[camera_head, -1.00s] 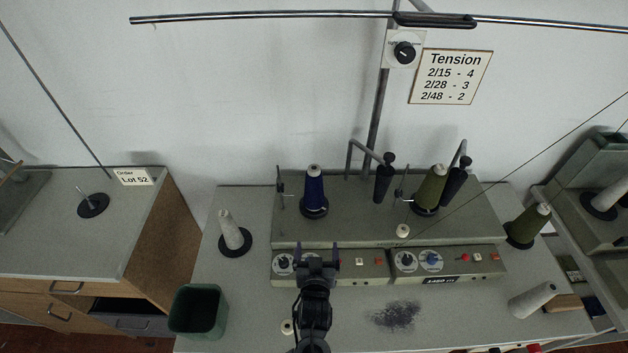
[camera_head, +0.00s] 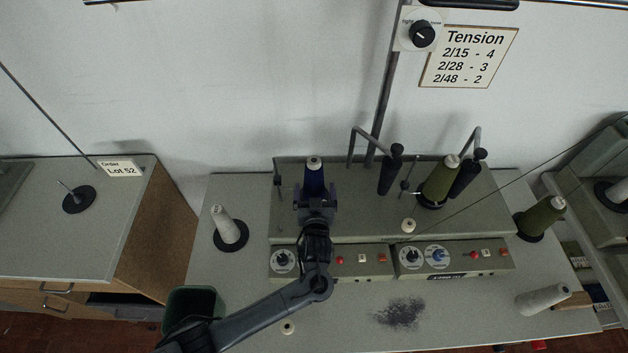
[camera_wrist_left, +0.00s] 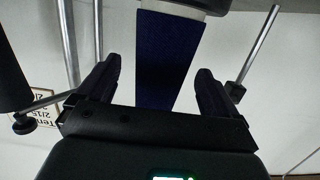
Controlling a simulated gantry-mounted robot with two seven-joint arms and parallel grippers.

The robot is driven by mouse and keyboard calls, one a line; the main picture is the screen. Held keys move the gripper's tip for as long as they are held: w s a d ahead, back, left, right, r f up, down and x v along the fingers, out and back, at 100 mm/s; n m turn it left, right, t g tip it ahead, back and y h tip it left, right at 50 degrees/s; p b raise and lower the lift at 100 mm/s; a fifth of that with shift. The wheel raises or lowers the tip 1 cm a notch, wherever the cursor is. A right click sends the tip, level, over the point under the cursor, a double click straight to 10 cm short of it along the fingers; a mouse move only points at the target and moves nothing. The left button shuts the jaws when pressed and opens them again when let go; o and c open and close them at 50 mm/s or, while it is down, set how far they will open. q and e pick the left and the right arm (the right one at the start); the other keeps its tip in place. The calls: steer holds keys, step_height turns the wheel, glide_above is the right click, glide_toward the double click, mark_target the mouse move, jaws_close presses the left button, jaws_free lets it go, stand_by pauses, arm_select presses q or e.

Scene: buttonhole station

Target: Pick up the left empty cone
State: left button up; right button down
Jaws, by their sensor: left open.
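A dark blue cone (camera_head: 314,180) with a pale top stands on the left side of the machine's upper deck. My left gripper (camera_head: 315,193) is open in front of it, fingers pointing toward it. In the left wrist view the blue cone (camera_wrist_left: 168,55) shows between the two open fingers (camera_wrist_left: 160,85), with a gap on each side. The cone's lower part is hidden by the gripper. A bare, pale grey cone (camera_head: 226,222) stands on a black disc on the table, left of the machine. My right gripper is not in view.
An olive cone (camera_head: 440,182) stands on the deck at right, another (camera_head: 541,216) beyond the machine. A pale cone (camera_head: 543,299) lies on the table at right. A dark green bin (camera_head: 190,303) is at front left, partly behind my arm. Thin guide rods rise near the cones.

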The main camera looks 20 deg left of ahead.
arm_select(q)
steer(key=shift+r+x, duration=0.2)
steer(key=shift+x, duration=2.3)
steer(key=shift+a, duration=0.1)
steer(key=shift+c, duration=0.2)
steer(key=c, duration=1)
steer(key=shift+r, duration=0.1)
